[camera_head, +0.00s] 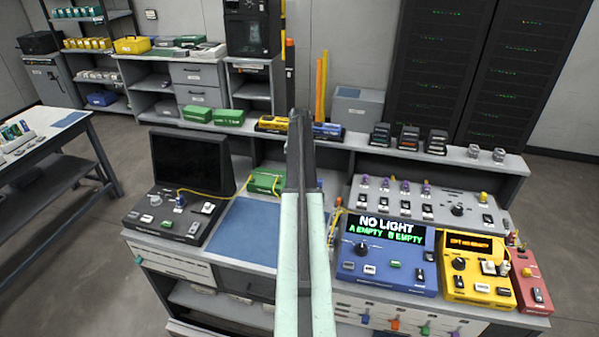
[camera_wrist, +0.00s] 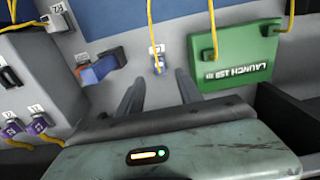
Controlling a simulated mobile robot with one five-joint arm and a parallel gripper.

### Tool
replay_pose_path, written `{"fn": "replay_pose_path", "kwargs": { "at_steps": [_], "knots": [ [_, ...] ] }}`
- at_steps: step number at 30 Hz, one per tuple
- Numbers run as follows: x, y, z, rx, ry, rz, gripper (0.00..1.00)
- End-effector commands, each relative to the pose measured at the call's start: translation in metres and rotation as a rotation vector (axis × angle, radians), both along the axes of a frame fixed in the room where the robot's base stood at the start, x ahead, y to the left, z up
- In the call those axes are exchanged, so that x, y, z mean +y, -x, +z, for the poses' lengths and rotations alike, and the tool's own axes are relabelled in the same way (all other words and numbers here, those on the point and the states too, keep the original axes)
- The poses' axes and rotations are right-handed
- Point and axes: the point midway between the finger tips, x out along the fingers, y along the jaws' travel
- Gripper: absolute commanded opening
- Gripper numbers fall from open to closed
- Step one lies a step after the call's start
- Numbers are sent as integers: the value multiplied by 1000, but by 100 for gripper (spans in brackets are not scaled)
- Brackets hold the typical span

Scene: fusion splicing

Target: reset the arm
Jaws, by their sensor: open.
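My gripper (camera_head: 298,118) reaches up over the middle of the workbench in the head view, with its dark fingers at the end of the pale green arm. In the wrist view its two fingers (camera_wrist: 160,88) stand apart with nothing held between them. A small white connector (camera_wrist: 157,62) with a yellow cable lies beyond the gap between the fingertips; I cannot tell how far below it is. A green launch box (camera_wrist: 235,62) with yellow cables is just right of the fingers. It also shows in the head view (camera_head: 265,182), left of my arm.
A black-screened instrument (camera_head: 190,165) stands left of a blue mat (camera_head: 245,232). Right of my arm are a blue meter (camera_head: 385,262) reading "NO LIGHT", a yellow unit (camera_head: 475,270) and a red unit (camera_head: 532,287). A raised back shelf (camera_head: 350,150) crosses behind. Yellow cables loop near the fingers.

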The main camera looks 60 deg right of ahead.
Motion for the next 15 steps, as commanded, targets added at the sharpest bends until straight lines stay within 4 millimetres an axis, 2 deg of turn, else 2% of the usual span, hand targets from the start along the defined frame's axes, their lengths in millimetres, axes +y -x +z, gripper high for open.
{"fn": "replay_pose_path", "kwargs": {
  "at_steps": [11,14,15],
  "knots": [
    [4,-3,-1,0,0,6,43],
    [34,-22,-1,0,0,55,43],
    [56,-35,-1,0,0,92,43]
  ]
}}
